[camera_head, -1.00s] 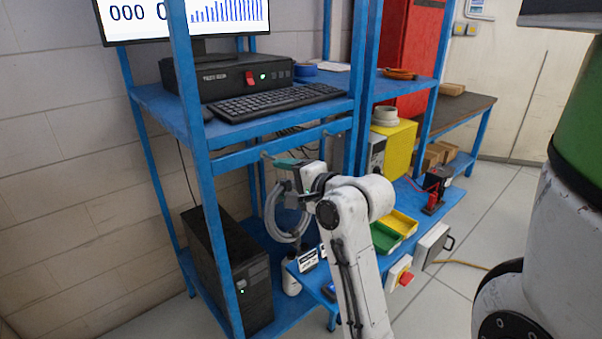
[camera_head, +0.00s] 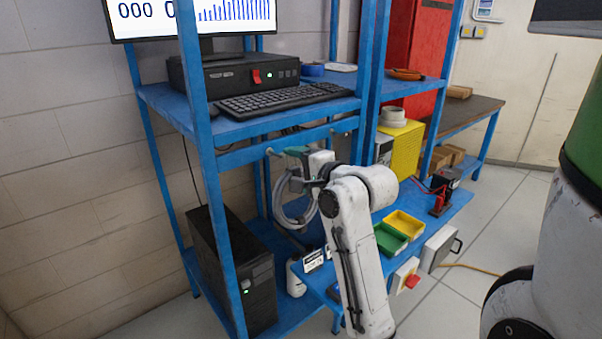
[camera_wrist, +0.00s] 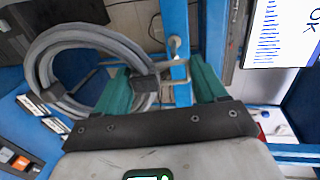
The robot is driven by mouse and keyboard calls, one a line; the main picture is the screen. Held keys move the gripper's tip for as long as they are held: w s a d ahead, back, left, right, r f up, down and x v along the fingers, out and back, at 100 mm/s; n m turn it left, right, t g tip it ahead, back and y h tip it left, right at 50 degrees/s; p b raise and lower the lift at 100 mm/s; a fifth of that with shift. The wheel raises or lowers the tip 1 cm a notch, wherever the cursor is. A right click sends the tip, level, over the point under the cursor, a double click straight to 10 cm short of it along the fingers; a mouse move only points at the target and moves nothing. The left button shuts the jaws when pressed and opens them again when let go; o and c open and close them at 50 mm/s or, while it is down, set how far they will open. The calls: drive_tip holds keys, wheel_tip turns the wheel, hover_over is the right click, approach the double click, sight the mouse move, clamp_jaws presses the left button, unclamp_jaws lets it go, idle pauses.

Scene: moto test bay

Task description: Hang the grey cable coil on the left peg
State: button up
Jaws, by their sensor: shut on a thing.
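The grey cable coil (camera_head: 280,208) hangs below my gripper (camera_head: 298,153) in the head view, beside the shelf's front post. In the wrist view the coil (camera_wrist: 42,62) is a thick looped bundle at the left, with a dark band between the green fingers of my gripper (camera_wrist: 160,88). The gripper is shut on the coil. The left peg (camera_head: 269,152) sticks out from the blue crossbar, just left of the fingers. In the wrist view a pale round-ended peg (camera_wrist: 175,42) shows beyond the fingers; I cannot tell whether the coil touches it.
Above is the blue shelf (camera_head: 180,118) with a keyboard (camera_head: 285,100) and black box. A black computer tower (camera_head: 232,265) stands below left. Green (camera_head: 390,240) and yellow trays (camera_head: 404,224) lie on the lower shelf at right. A white bottle (camera_head: 295,280) stands under the coil.

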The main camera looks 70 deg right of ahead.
drive_tip(key=b+x, duration=0.1)
drive_tip(key=x, duration=0.5)
drive_tip(key=shift+w, duration=0.15)
idle(0.6)
drive_tip(key=shift+d, duration=0.1)
idle(0.5)
drive_tip(key=o, duration=1.4)
drive_tip(key=shift+c, duration=0.2)
drive_tip(key=b+v, duration=0.1)
drive_tip(key=v, duration=1)
drive_tip(key=shift+b, duration=0.4)
drive_tip(key=shift+f, duration=0.1)
